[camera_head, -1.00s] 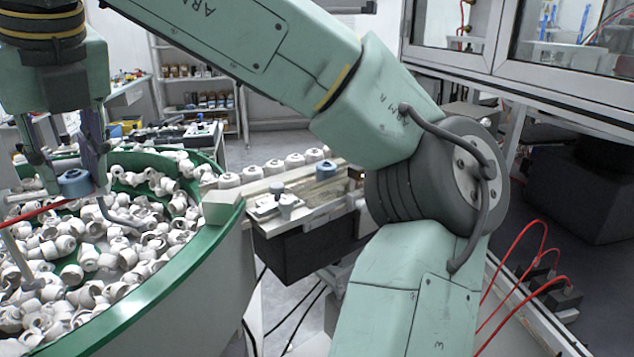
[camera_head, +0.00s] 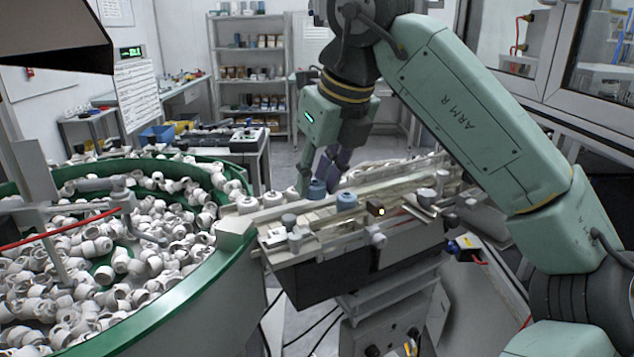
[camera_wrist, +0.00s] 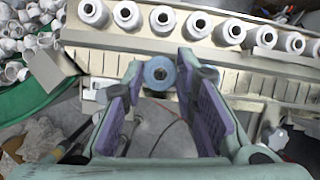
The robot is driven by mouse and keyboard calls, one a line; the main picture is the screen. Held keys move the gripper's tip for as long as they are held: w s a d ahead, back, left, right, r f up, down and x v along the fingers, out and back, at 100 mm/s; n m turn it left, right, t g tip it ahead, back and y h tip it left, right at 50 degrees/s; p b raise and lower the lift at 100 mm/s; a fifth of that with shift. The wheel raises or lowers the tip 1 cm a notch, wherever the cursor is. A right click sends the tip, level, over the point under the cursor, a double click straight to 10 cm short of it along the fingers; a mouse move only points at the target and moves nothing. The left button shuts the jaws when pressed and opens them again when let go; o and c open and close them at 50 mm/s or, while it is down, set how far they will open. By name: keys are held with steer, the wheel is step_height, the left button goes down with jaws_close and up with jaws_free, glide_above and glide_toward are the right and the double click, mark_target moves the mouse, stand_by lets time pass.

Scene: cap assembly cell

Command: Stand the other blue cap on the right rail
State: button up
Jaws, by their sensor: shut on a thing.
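My gripper (camera_head: 327,180) is shut on a blue cap (camera_head: 317,189) and holds it upright over the rail assembly. In the wrist view the same cap (camera_wrist: 159,72) sits between the purple finger pads, in front of the slotted rail (camera_wrist: 110,63). Another blue cap (camera_head: 346,200) stands on the assembly, just right of the held one in the head view. Whether the held cap touches a rail is not clear.
White caps (camera_wrist: 229,33) stand in a row along the other rail, beyond the held cap in the wrist view. A green-rimmed bowl (camera_head: 185,305) full of white parts is at left. Small fixtures (camera_head: 290,222) stick up at the near end of the assembly.

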mark_target(320, 187)
step_height(320, 187, down, 2)
steer(key=shift+f, duration=0.25)
steer(key=shift+f, duration=0.1)
steer(key=shift+f+b, duration=0.3)
steer(key=shift+f, duration=0.2)
steer(key=o, duration=0.4)
steer(key=shift+r+p, duration=0.5)
steer(key=shift+r, duration=0.05)
steer(key=b+v, duration=0.1)
steer(key=v, duration=1.1)
steer(key=shift+w+r, duration=0.1)
steer(key=shift+r, duration=0.05)
